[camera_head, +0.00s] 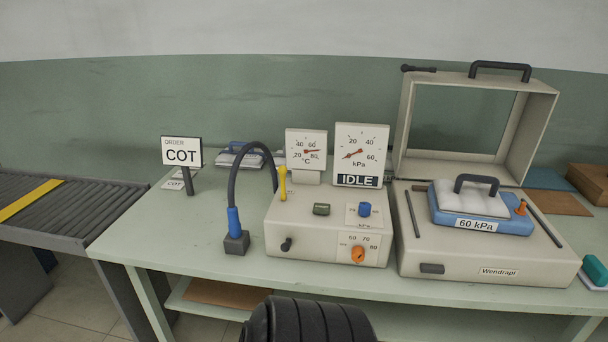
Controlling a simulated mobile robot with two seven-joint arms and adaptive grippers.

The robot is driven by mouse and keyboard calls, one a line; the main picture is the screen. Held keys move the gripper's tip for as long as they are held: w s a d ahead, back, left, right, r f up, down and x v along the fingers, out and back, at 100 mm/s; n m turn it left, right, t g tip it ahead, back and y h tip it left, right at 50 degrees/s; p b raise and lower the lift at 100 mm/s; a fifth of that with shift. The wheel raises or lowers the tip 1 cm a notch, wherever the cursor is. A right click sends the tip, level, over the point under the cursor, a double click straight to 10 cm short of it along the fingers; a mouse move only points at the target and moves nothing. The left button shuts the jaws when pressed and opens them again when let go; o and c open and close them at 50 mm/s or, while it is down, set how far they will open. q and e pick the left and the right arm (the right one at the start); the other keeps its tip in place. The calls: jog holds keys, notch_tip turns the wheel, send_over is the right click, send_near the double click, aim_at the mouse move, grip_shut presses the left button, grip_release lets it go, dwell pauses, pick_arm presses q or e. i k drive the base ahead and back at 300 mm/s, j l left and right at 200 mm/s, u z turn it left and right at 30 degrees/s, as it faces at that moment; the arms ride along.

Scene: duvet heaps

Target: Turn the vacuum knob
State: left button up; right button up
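The control box (290,238) stands on the green bench. On its top face a blue knob (364,209) sits on a small white scale plate marked kPa. On its front face an orange knob (358,254) sits on a plate reading 60, 70, 80. A kPa gauge (361,147) stands behind, its red needle at the low left, above a sign reading IDLE (357,181). A °C gauge (306,146) is beside it. Neither gripper is in view, and nothing touches the knobs.
Right of the box is a sealing machine (430,257) with its framed lid (405,125) raised and a blue pack (484,222) labelled 60 kPa on it. A black hose (232,185) with a blue end stands left. A COT sign (182,153) and roller conveyor (60,205) are further left.

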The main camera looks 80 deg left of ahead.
aim_at(364, 210)
jog(key=u, duration=2.6)
